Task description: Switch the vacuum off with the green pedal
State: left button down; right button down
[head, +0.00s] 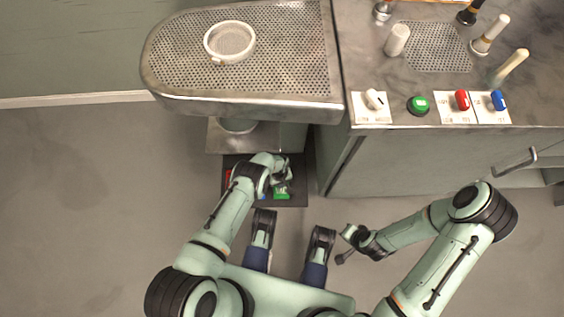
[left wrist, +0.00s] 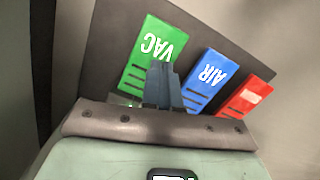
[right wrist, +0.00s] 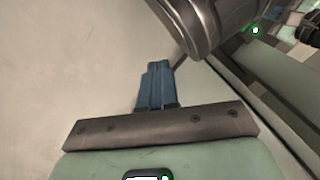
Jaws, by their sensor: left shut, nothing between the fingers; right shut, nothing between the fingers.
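The green pedal (left wrist: 150,52), marked VAC, sits on a dark floor plate (head: 293,200) beside a blue pedal (left wrist: 206,76) marked AIR and a red pedal (left wrist: 244,98). In the head view the green pedal (head: 282,194) is partly covered by my left arm. My left gripper (left wrist: 162,66) is shut and empty, with its fingertips over the green pedal's side nearest the blue one. I cannot tell whether they touch it. My right gripper (right wrist: 158,66) is shut and empty, low over bare floor to the right of the pedals.
A perforated metal board (head: 180,60) with a round dish (head: 229,42) overhangs behind the pedals. The cabinet (head: 410,160) at right carries a green button (head: 418,105), a white switch (head: 375,99), and red (head: 462,99) and blue (head: 498,99) knobs. Floor at left is clear.

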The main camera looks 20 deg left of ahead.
aim_at(281, 192)
jog(key=shift+s, duration=0.1)
